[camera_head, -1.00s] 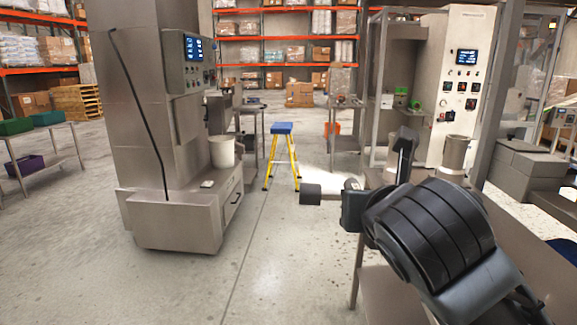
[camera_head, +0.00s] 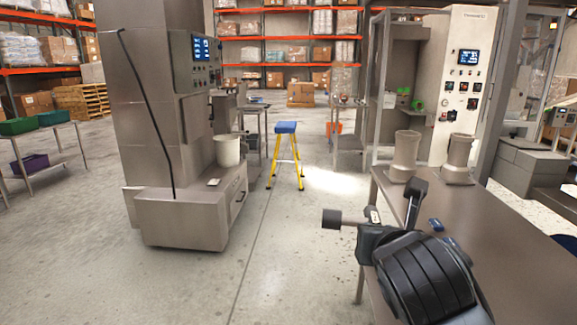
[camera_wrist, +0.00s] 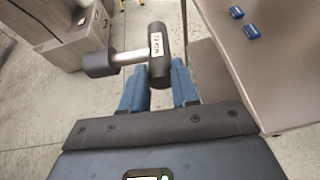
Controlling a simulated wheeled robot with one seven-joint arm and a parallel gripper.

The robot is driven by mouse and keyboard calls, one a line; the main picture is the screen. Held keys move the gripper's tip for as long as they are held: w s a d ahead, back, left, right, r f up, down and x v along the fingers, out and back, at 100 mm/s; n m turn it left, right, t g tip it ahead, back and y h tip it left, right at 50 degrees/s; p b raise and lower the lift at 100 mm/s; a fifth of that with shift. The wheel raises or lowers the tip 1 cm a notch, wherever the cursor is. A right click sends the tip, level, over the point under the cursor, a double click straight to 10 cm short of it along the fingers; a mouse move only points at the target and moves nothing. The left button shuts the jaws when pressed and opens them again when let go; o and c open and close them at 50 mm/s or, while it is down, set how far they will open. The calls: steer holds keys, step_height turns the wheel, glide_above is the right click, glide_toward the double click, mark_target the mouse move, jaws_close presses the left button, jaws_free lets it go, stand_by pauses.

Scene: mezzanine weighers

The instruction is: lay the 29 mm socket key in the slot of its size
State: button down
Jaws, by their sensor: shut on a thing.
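The socket key shows in the head view (camera_head: 332,219) with its dark cylindrical end pointing left. In the wrist view the key (camera_wrist: 159,56) has a black handle with a pale size label, a bright metal shaft and a dark socket end at left. The label is too small and turned to read surely. My gripper (camera_wrist: 157,78) is shut on the handle, between its blue fingers. It holds the key in the air by the left edge of the steel table (camera_head: 500,215). No slot of the key's size can be made out in either view.
Two small blue items (camera_wrist: 251,31) lie on the table near its edge. Two beige flared vessels (camera_head: 459,158) stand at the table's far end. A steel machine (camera_head: 180,215) stands at left, and a yellow stool with a blue top (camera_head: 286,127) behind. The floor between is clear.

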steer(key=s+d+f, duration=0.2)
steer(key=s+f, duration=0.2)
steer(key=f, duration=0.7)
steer(key=s+d+f+n+y, duration=0.1)
steer(key=s+f, duration=0.4)
steer(key=f, duration=0.6)
steer(key=s+d+f, duration=0.2)
steer(key=s+f, duration=0.2)
steer(key=f, duration=0.7)
steer(key=shift+s+d+f+n+y, duration=0.15)
steer(key=shift+s+d+n+y, duration=0.05)
steer(key=shift+d+n+y, duration=0.2)
